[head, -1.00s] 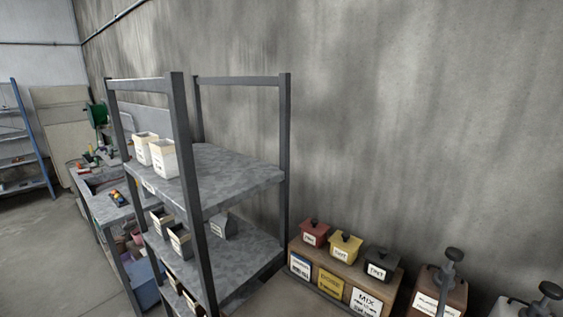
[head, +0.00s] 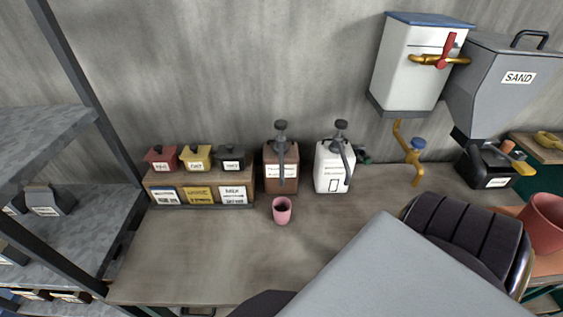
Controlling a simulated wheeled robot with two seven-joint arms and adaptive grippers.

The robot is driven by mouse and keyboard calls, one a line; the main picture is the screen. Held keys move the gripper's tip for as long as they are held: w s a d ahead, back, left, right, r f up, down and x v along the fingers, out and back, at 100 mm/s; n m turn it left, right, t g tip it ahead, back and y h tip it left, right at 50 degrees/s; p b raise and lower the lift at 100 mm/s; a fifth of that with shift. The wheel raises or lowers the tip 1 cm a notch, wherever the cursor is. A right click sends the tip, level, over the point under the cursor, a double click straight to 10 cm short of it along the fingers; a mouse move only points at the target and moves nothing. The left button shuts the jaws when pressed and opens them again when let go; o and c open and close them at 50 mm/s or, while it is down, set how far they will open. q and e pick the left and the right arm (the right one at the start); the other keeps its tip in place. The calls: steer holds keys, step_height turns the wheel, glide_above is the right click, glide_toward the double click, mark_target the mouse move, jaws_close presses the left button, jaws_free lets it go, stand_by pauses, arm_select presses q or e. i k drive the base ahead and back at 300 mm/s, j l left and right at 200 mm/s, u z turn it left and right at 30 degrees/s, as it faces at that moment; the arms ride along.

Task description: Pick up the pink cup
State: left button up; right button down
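The pink cup (head: 283,213) stands upright on the workbench (head: 190,260), in front of the brown pump dispenser. It is near the middle of the head view, and its dark opening faces up. Nothing touches it. Neither gripper shows in the head view. Large grey and black parts at the lower right appear to be my own body and hide part of the bench.
A brown dispenser (head: 282,168) and a white one (head: 333,168) stand behind the cup. A wooden box (head: 176,182) with small lidded bins is left of them. A metal shelf (head: 55,140) stands at the left. A larger reddish pot (head: 545,222) is at the right. Bench left of the cup is clear.

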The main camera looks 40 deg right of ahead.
mark_target(283, 206)
steer(key=z, duration=1.35)
steer(key=k+j+u, duration=0.1)
steer(key=j, duration=0.3)
steer(key=k+j+u, duration=0.15)
steer(key=j, duration=0.25)
steer(key=k+j+u, duration=0.1)
steer(key=j, duration=0.3)
steer(key=k+j+u, duration=0.1)
steer(key=j, duration=0.3)
